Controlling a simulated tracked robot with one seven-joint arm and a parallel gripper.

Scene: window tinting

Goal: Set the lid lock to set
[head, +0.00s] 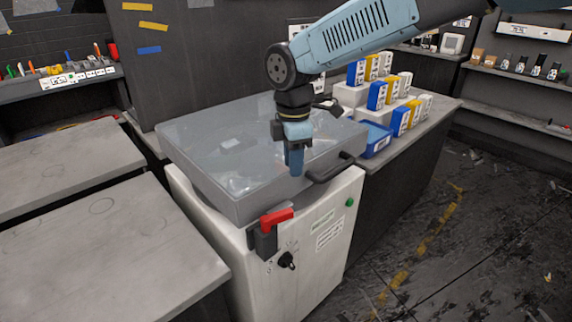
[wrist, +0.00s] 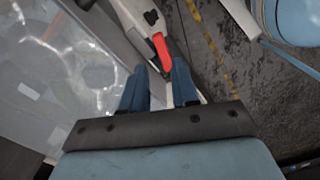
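The lid lock (head: 265,240) is a black block with a red lever (head: 277,220) on the front of a white cabinet (head: 315,270), near the lid's front edge. The lever points to the right, tilted slightly up. The clear grey lid (head: 190,150) is down on the cabinet. My gripper (head: 295,172) points down above the lid's front part, beside the black handle (head: 330,170) and apart from the lock. In the wrist view the red lever (wrist: 161,50) shows beyond the two blue fingers (wrist: 159,70), which are apart with nothing held between them.
A black rotary knob (head: 286,260) sits below the lock, and a green button (head: 349,202) is at the right. The lid handle sticks out close to my gripper. A grey table (head: 110,250) stands at the left. Boxes (head: 377,96) stand on a counter behind; floor at right is open.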

